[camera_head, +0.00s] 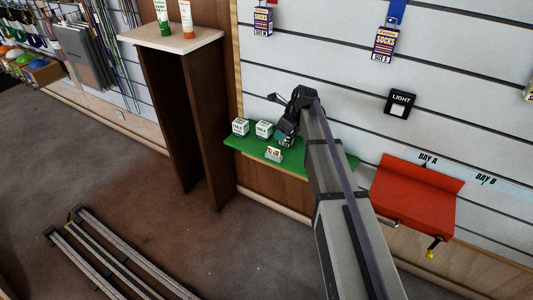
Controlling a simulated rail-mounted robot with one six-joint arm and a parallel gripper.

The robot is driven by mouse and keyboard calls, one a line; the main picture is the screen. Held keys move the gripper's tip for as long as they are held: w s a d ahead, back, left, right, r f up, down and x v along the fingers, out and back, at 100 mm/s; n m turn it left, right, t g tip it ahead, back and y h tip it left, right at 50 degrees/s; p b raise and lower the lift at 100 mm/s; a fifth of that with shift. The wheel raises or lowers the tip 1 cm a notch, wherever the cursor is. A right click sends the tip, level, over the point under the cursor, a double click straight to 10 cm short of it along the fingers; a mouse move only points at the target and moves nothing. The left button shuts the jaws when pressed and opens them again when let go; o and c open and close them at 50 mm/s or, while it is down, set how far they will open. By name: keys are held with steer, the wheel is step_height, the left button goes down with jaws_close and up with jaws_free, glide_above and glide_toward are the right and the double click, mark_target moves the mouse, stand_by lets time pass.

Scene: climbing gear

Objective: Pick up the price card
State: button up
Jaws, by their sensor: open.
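A small pale card (274,154) with reddish marks stands at the front edge of the green shelf (240,145); it looks like the price card, though its print is too small to read. My gripper (278,118) is dark and open, above the back of the shelf. It is apart from the card, and nothing shows between its fingers. A white chalk box (264,129) stands left of the card and a little behind it. Another white box (240,127) stands farther left. A third box (286,143) is partly hidden by my gripper. My arm covers the right part of the shelf.
A wooden stand (172,36) with two tubes rises to the left of the shelf. A red ledge (414,195) with a yellow-tipped peg is at right. A light switch (400,102) and sock packs (386,43) are on the slatted wall. Metal rails (105,255) lie on the floor.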

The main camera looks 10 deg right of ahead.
mark_target(274, 149)
steer(key=b+x, duration=0.5)
steer(key=x, duration=0.1)
steer(key=shift+d+f, duration=0.1)
steer(key=shift+d, duration=0.05)
steer(key=b+x, duration=0.5)
steer(key=shift+d, duration=0.35)
steer(key=shift+a+f, duration=0.15)
steer(key=shift+r, duration=0.25)
jaws_close()
